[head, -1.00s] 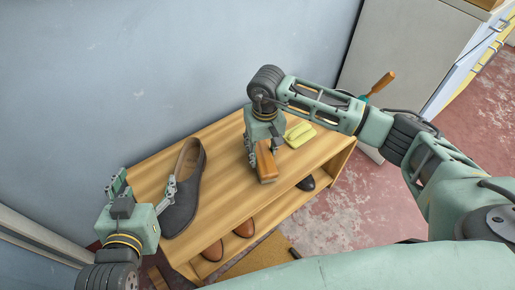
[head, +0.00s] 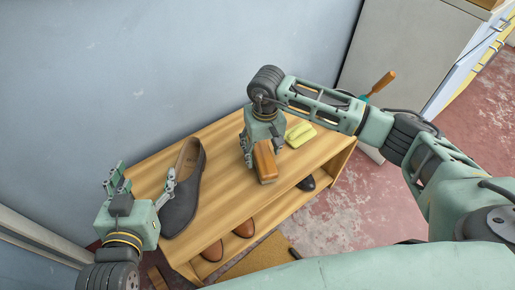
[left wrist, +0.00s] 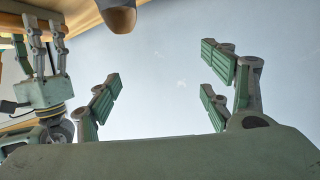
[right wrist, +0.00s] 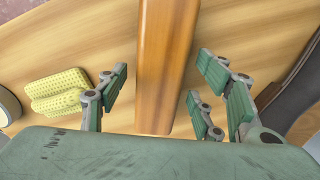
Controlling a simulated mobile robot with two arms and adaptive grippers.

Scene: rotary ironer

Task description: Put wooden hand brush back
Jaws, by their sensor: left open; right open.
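The wooden hand brush (head: 265,160) is an orange-brown block on top of the wooden shoe bench. My right gripper (head: 262,150) is directly over it, open, with fingers on either side. In the right wrist view the brush (right wrist: 164,65) runs lengthwise between the spread fingers (right wrist: 165,100), with gaps visible on both sides. Its underside is hidden. My left gripper (head: 145,182) is open and empty, beside the bench's left end. In the left wrist view its fingers (left wrist: 165,90) are spread before the bare wall.
The bench top (head: 215,165) also holds a dark shoe (head: 183,195) at left and a yellow sponge-like piece (head: 299,134) behind the brush. Brown shoes (head: 244,228) sit on the lower shelf. A blue-grey wall (head: 150,70) stands behind; a cabinet (head: 400,50) is at right.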

